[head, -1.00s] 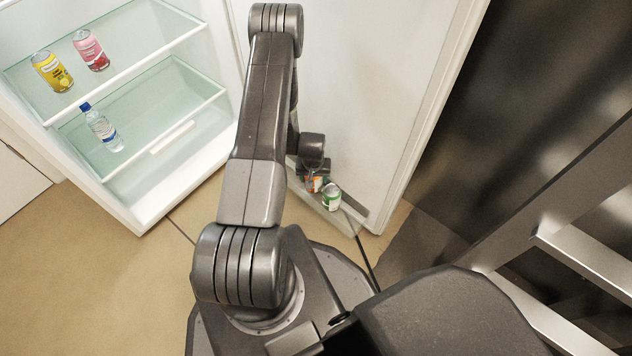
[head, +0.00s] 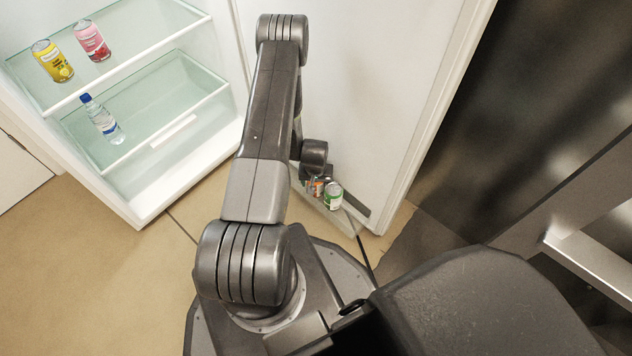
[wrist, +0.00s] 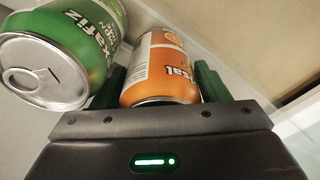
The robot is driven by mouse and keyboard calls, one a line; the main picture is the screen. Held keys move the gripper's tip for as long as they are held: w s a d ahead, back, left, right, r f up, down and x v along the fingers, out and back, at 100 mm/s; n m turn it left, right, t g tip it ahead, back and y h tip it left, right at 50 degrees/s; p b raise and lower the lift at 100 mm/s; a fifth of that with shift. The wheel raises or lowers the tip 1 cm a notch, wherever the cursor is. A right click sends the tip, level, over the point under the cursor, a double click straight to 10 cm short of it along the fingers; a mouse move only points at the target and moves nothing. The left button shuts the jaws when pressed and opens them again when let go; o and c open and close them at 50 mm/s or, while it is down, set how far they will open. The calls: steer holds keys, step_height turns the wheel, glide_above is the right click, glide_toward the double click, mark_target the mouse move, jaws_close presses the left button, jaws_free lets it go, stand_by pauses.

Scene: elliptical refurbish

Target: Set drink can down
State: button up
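An orange drink can (wrist: 160,68) stands between the two dark green fingers of my gripper (wrist: 163,82) in the wrist view. The fingers lie close against both its sides, and the gripper looks shut on it. In the head view the orange can (head: 317,187) shows only in part below my wrist, at the low door shelf (head: 350,224) of the open fridge. A green drink can (head: 333,196) is right beside it. The green can (wrist: 62,52) also fills the upper left of the wrist view. Contact between the orange can's base and the shelf is hidden.
The open fridge door (head: 375,90) rises behind my gripper. In the fridge, a yellow can (head: 52,61) and a pink can (head: 91,40) stand on the upper shelf, and a water bottle (head: 102,119) on the lower one. A dark metal cabinet is to the right.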

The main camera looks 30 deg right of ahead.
steer(key=r+p, duration=0.1)
steer(key=r, duration=0.3)
steer(key=r+p, duration=0.2)
steer(key=r, duration=0.2)
steer(key=s+r+p, duration=0.1)
steer(key=r, duration=0.3)
steer(key=shift+s+a+r, duration=0.1)
steer(key=shift+a, duration=0.25)
stand_by(1.9)
